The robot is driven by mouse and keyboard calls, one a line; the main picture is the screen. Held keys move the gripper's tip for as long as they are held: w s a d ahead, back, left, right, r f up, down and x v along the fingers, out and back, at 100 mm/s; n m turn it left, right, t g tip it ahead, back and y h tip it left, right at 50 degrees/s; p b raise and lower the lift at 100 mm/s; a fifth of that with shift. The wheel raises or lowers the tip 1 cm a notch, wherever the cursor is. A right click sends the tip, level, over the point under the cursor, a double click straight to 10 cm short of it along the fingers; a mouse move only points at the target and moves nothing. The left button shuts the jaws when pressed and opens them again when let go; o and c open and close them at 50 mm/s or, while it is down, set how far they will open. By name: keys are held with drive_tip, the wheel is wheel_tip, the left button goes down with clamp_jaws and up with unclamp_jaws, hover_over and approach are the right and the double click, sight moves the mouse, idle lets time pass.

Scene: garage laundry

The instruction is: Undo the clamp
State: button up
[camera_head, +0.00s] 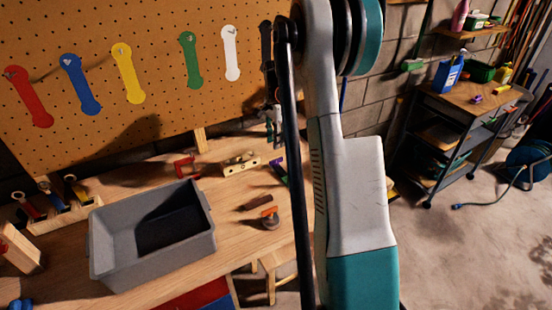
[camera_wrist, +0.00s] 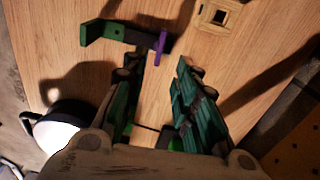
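A green and purple clamp-like tool (camera_wrist: 125,34) lies on the wooden workbench, beyond my fingertips in the wrist view. Its purple bar (camera_wrist: 160,46) crosses the green body at one end. In the head view the tool (camera_head: 281,172) is partly hidden by my arm. A red C-shaped clamp (camera_head: 186,166) stands farther left on the bench. I cannot tell whether either is tight on anything. My gripper (camera_wrist: 155,74) is open and empty, with bare bench between its fingers. It also shows in the head view (camera_head: 274,136), above the bench near the pegboard.
A wooden block with holes (camera_head: 241,164) sits between the two clamps. A grey bin (camera_head: 198,240) takes up the front of the bench. An orange-and-brown tool (camera_head: 270,217) lies to its right. The pegboard (camera_head: 150,25) with coloured wrench shapes rises behind.

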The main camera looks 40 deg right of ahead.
sight(276, 162)
wheel_tip(276, 162, down, 9)
drive_tip(key=shift+r+b, duration=0.1)
drive_tip(key=shift+b, duration=0.65)
drive_tip(key=shift+c, duration=0.4)
clamp_jaws()
